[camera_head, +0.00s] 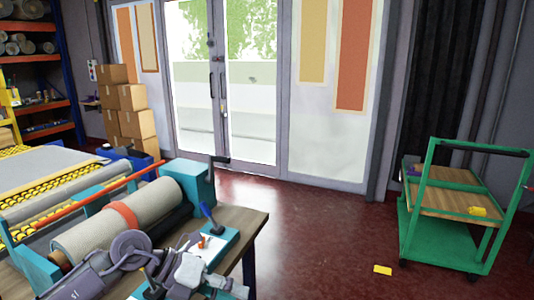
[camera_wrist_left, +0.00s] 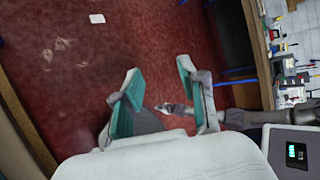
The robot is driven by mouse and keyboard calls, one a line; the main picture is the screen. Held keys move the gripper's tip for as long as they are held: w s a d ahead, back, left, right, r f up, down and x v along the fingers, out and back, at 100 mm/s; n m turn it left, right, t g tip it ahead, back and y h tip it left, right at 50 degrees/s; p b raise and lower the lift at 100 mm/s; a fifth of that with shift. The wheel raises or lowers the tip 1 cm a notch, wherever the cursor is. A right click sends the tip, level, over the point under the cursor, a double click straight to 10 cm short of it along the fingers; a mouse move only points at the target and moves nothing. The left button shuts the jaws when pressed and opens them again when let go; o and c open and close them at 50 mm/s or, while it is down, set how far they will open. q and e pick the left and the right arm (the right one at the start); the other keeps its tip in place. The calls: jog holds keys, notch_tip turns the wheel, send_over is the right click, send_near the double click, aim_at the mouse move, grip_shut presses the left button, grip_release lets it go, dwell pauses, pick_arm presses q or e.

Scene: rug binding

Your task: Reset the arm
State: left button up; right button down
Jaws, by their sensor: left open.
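My left arm comes in from the lower left in the head view, in front of the wooden bench (camera_head: 235,225). My left gripper (camera_head: 222,288) is low in that picture, near the bench's front edge, partly cut off by the frame. In the left wrist view my left gripper (camera_wrist_left: 168,92) shows two teal-padded fingers spread apart. Nothing is between them, and red floor shows beyond. A grey jointed part runs behind the right finger; I cannot tell what it belongs to. My right gripper is not seen in the head view.
The bench holds a rolled beige rug (camera_head: 120,222) with an orange band and a teal machine housing (camera_head: 190,180). A green cart (camera_head: 408,235) stands at right, and a yellow piece (camera_head: 382,270) lies on the floor. Cardboard boxes (camera_head: 137,125) stack by the glass doors. Mid-floor is clear.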

pick_arm(q)
jog(key=s+d+r+n+t+h, duration=0.1)
jog(key=d+r+n+t+h, duration=0.6)
jog(key=r+h, duration=0.25)
jog(key=w+a+f+n+t+y, duration=0.1)
jog(key=a+f+n+t+y, duration=0.1)
jog(key=a+n+t+y, duration=0.65)
jog(key=w+a+f+n+t+y, duration=0.25)
jog(key=n+t+y, duration=0.2)
jog(key=n, duration=0.65)
jog(key=s+a+f+n+g+y, duration=0.45)
jog(key=a+f+n+y, duration=0.25)
jog(key=f, duration=0.3)
jog(key=s+a+f+n+g, duration=0.1)
jog(key=s+f+n+g, duration=0.1)
jog(key=s+f+g, duration=0.7)
jog(key=s+a+f+n+g, duration=0.15)
jog(key=s+f+g, duration=0.4)
jog(key=s, duration=0.85)
notch_tip(320, 180, down, 26)
jog(key=s+a+f+g+p, duration=0.1)
jog(key=s+a+f, duration=0.1)
jog(key=s+f, duration=1.4)
jog(key=shift+s+a+f, duration=0.15)
jog(key=shift+s+f, duration=0.25)
jog(key=shift+s, duration=0.45)
